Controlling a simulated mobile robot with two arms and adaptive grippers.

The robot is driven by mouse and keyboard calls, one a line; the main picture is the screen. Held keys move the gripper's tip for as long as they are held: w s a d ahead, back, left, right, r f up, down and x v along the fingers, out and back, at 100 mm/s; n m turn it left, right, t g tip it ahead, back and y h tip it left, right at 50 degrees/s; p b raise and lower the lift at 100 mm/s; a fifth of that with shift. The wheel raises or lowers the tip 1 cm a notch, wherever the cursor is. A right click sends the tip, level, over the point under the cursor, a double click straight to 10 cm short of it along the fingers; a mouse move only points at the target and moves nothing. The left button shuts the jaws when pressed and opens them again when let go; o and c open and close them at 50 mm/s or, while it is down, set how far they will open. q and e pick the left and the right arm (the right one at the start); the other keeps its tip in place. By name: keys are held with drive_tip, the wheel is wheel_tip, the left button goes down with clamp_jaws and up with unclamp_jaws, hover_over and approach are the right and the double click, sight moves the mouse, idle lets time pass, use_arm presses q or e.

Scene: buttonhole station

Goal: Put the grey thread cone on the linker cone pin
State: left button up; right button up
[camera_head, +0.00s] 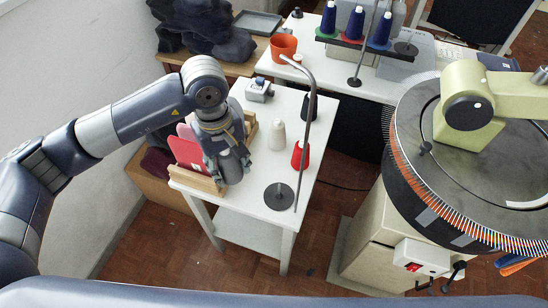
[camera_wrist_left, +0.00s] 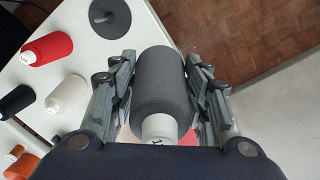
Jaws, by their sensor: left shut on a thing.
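My left gripper (camera_head: 232,172) is above the front left part of the white table. In the left wrist view my left gripper (camera_wrist_left: 158,90) is shut on the grey thread cone (camera_wrist_left: 163,80), with a finger on each side and its pale numbered end towards the camera. In the head view the cone is hard to tell from the grey fingers. A dark round base with a short pin, which looks like the cone pin (camera_head: 279,196), stands bare near the table's front right corner; it also shows in the left wrist view (camera_wrist_left: 110,17), apart from the cone. My right gripper is out of view.
A red cone (camera_head: 300,154), a white cone (camera_head: 277,135) and a black cone (camera_head: 309,106) stand on the white table (camera_head: 250,204). A tall curved rod (camera_head: 308,120) rises beside the pin. A wooden rack with red panels (camera_head: 188,153) stands left. The round linker (camera_head: 450,150) is at right.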

use_arm(q)
drive_tip(key=w+d+f+n+p, duration=0.1)
drive_tip(key=w+d+n+p, duration=0.1)
drive_tip(key=d+n, duration=0.3)
drive_tip(key=n+p, duration=0.3)
drive_tip(key=n, duration=0.1)
hover_over(279, 185)
wheel_tip(279, 185, down, 2)
drive_tip(key=shift+w+f, duration=0.1)
drive_tip(key=shift+f, duration=0.05)
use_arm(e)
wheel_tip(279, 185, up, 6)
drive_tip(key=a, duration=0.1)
use_arm(q)
drive_tip(key=shift+d+f+b, duration=0.1)
drive_tip(key=shift+f+b, duration=0.3)
drive_tip(key=shift+b, duration=0.05)
wheel_tip(279, 185, down, 2)
drive_tip(key=shift+b, duration=0.45)
drive_tip(key=shift+f+b, duration=1.4)
drive_tip(key=shift+f, duration=1.2)
wheel_tip(279, 185, down, 2)
drive_tip(key=shift+b, duration=0.85)
drive_tip(key=shift+f+b, duration=0.4)
drive_tip(key=shift+f, duration=0.05)
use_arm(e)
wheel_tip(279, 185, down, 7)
